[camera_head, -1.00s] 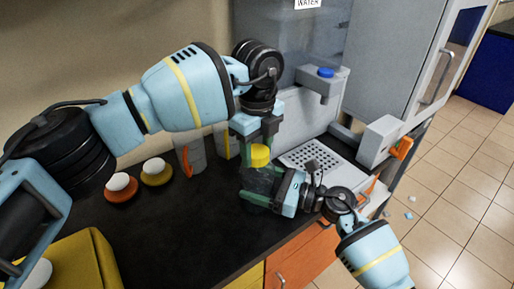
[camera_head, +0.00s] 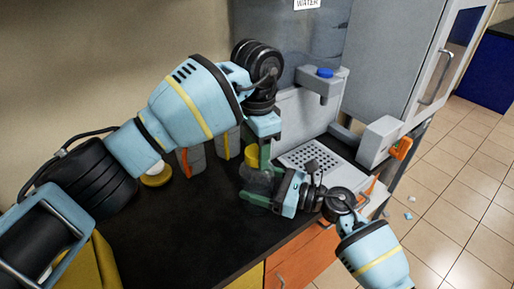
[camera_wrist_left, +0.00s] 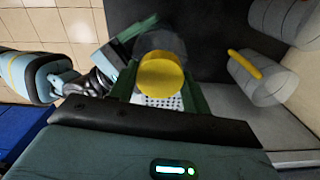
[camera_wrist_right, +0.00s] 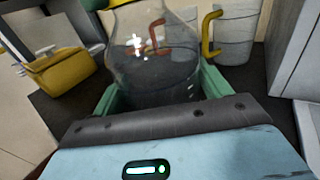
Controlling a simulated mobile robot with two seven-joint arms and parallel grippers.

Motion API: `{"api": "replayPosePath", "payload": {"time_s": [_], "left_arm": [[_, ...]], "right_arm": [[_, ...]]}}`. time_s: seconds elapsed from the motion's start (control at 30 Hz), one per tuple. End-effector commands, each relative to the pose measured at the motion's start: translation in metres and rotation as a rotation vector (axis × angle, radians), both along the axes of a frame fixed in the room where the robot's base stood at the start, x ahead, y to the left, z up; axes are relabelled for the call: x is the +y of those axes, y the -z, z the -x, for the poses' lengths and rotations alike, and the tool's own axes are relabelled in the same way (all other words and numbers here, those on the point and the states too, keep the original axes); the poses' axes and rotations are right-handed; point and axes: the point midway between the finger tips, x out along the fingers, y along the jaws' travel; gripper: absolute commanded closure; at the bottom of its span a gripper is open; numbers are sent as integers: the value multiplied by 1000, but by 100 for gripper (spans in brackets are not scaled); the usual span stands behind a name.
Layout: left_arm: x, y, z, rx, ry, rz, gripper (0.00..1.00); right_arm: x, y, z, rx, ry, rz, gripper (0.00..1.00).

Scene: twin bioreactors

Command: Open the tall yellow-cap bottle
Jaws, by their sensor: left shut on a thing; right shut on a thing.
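The tall bottle is clear, with a yellow cap (camera_head: 252,155). Its flask-shaped body (camera_wrist_right: 150,65) fills the middle of the right wrist view and holds dark contents or shows the dark counter through it. My left gripper (camera_head: 263,150) reaches down from above and is shut on the cap, which shows between its green fingers in the left wrist view (camera_wrist_left: 160,75). My right gripper (camera_head: 256,180) is shut on the bottle body from the side, low over the counter; its green fingers flank the glass. The bottle looks upright. Whether the cap still sits on the neck I cannot tell.
Two grey vessels with orange (camera_head: 190,158) and yellow (camera_head: 222,146) handles stand behind on the dark counter (camera_head: 190,225). A water dispenser with a perforated tray (camera_head: 312,158) stands to the right. A yellow-and-white object (camera_head: 156,177) is partly behind my left arm. The front counter is clear.

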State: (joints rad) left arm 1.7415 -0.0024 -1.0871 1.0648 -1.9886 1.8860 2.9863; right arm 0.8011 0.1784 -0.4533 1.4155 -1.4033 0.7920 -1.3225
Motion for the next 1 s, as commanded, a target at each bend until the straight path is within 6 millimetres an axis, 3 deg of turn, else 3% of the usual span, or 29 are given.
{"api": "replayPosePath", "payload": {"time_s": [0.37, 0.4, 0.53, 0.83, 1.0], "left_arm": [[-1, 0, 1, 1, -23, 4, 80], [-1, 0, 1, 2, -23, 3, 49], [0, 0, 1, 2, -23, 3, 31], [0, -1, 0, 2, -25, 1, 31], [0, -12, 0, 0, -25, 1, 31]], "right_arm": [[2, 0, 1, 0, -4, 0, 87], [2, 0, 1, 0, -4, 0, 87], [2, 0, 1, 0, -3, 0, 87], [1, 0, 1, 0, -2, 0, 87], [0, 0, 0, 0, -1, 0, 87]]}}
